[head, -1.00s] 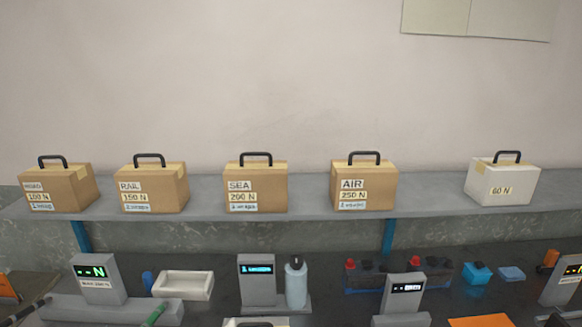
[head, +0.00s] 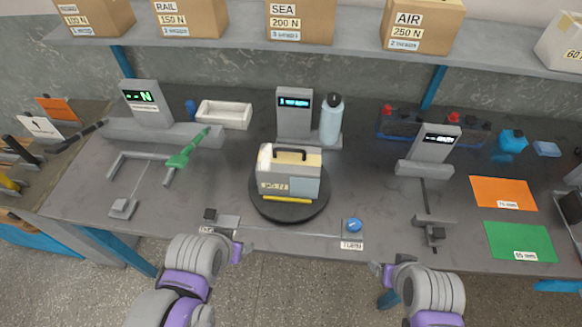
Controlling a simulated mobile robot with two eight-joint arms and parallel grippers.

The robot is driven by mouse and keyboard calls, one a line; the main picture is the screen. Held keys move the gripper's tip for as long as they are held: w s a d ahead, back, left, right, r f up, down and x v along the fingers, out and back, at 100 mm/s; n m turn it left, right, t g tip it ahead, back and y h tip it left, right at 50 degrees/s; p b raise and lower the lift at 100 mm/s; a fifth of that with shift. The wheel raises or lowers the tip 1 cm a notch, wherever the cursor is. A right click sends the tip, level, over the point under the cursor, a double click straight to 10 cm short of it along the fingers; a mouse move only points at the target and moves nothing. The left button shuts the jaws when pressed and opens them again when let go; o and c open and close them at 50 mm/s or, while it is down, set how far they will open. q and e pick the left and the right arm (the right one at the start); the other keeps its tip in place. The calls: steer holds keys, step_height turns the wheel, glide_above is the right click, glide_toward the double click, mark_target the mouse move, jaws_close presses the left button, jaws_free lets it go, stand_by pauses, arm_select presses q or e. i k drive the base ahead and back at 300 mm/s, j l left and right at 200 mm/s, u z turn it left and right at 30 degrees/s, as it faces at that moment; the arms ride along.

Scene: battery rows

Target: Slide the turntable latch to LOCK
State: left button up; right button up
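The round dark turntable (head: 262,208) sits mid-bench with a cream case with a black handle (head: 290,172) on it. In front of it to the left is a small grey plate with a dark knob (head: 210,214), which looks like the latch. Its small label (head: 207,230) is too blurred to read, so I cannot tell its setting. A blue knob (head: 353,225) is at the front right of the turntable. My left gripper (head: 243,251) is in front of the bench edge, apart from the latch. My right gripper (head: 382,269) is also in front of the edge. Neither gripper's opening shows clearly.
A grey display unit (head: 294,112) and a bottle (head: 331,120) stand behind the turntable. A grey slide fixture (head: 436,232) and orange (head: 503,192) and green (head: 520,241) sheets are at right. Boxes line the shelf above.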

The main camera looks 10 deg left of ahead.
mark_target(210, 215)
steer(key=u, duration=1.35)
